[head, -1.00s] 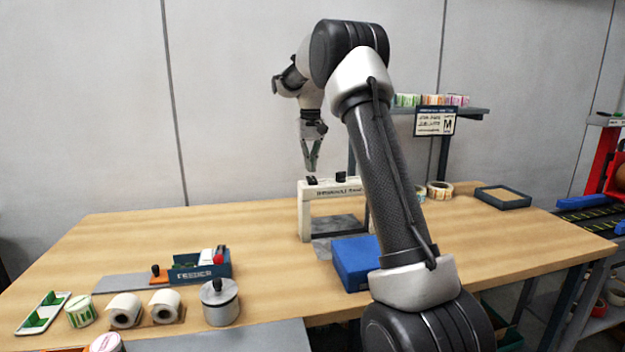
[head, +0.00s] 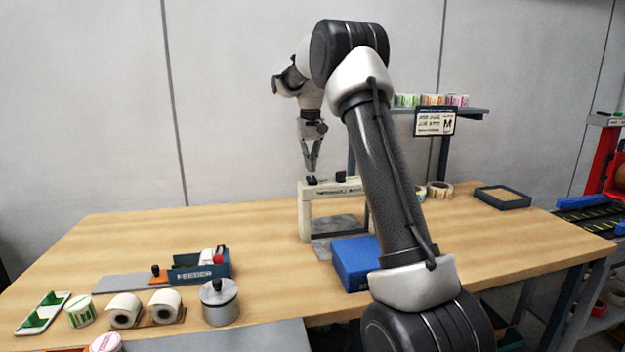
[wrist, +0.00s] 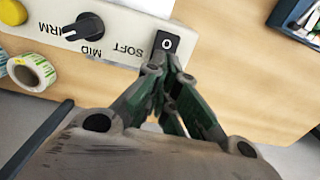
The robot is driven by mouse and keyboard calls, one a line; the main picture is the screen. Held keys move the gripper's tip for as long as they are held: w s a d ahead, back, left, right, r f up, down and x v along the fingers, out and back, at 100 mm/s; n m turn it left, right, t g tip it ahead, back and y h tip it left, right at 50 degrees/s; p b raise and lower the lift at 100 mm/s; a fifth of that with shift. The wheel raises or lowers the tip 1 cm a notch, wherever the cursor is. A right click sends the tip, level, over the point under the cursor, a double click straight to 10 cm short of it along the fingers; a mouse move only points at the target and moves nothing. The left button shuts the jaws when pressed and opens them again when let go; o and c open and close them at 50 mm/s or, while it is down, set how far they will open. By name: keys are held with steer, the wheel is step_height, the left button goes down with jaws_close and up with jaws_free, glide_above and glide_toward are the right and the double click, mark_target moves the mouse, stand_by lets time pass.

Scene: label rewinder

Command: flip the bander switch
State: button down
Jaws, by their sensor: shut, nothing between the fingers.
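The bander is a pale arch-shaped frame (head: 305,212) standing on the table in the head view. Its top panel (wrist: 125,22) fills the upper left of the wrist view. The bander switch (wrist: 165,43) is a black rocker with a white 0 mark, at the panel's right end there. My gripper (head: 311,170) points down just above the left end of the bander's top. In the wrist view my gripper's fingertips (wrist: 165,62) are together and empty, right beside the switch's lower edge. I cannot tell whether they touch it.
A black dial (wrist: 84,29) marked FIRM, MID and SOFT and a yellow button (wrist: 12,12) share the panel. A blue box (head: 355,262) stands in front of the bander. The feeder (head: 200,268) and label rolls (head: 124,310) sit front left. The table's back left is clear.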

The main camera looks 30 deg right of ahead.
steer(key=shift+f, duration=1.25)
stand_by(0.6)
steer(key=shift+r, duration=3.5)
